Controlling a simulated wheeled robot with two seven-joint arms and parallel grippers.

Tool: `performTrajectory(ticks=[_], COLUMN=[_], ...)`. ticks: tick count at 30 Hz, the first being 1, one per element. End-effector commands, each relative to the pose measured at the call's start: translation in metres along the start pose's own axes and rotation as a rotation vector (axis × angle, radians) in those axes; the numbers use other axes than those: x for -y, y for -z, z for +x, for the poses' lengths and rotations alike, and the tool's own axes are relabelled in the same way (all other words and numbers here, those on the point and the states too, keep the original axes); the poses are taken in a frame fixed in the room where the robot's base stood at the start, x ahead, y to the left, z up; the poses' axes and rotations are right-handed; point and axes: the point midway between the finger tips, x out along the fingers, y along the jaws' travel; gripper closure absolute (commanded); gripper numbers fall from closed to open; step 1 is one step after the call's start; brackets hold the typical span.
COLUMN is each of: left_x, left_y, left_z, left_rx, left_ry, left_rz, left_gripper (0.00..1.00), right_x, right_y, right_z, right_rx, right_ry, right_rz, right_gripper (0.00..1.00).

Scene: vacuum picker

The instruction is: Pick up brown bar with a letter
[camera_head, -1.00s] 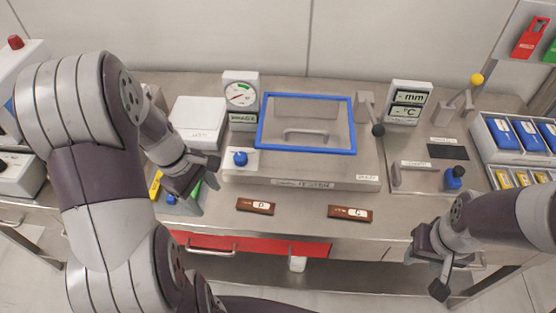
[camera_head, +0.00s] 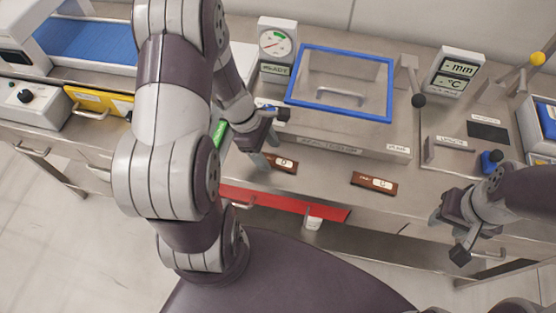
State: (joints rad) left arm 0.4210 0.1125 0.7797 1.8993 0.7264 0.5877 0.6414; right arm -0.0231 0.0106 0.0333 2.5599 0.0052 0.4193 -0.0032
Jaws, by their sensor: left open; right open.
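Two small brown bars with white letter labels lie on the metal bench front. The left brown bar (camera_head: 284,165) has its left end partly hidden by my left gripper. The right brown bar (camera_head: 374,183) lies clear, with nothing touching it. The letters are too small to read surely. My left gripper (camera_head: 272,138) is open beside and over the left bar's left end; I cannot tell whether it touches the bar. My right gripper (camera_head: 449,236) is open and empty at the bench's front edge, to the right of the right bar.
A vacuum box with a blue-framed lid (camera_head: 342,84) stands behind the bars. A blue knob (camera_head: 491,160) is near my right arm. A red drawer (camera_head: 290,204) is below the bench edge.

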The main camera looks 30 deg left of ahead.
Motion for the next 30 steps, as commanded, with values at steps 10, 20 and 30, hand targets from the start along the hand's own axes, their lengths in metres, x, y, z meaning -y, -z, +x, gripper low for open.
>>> performTrajectory(ticks=[10,20,30], left_x=[0.0,0.0,-0.001], left_y=[0.0,0.0,-0.006], left_z=[0.018,0.018,0.001], left_rx=[-0.001,-0.001,-0.001], left_ry=[-0.001,-0.001,-0.004], left_rz=[0.0,0.0,0.002], left_gripper=[0.36,0.96,0.96], right_x=[0.0,0.0,0.0], right_y=[0.0,0.0,0.0], right_z=[0.003,0.003,0.0], right_rx=[0.0,0.0,0.0], right_ry=[0.0,0.0,0.0], right_rz=[0.0,0.0,0.0], right_gripper=[0.57,0.57,0.57])
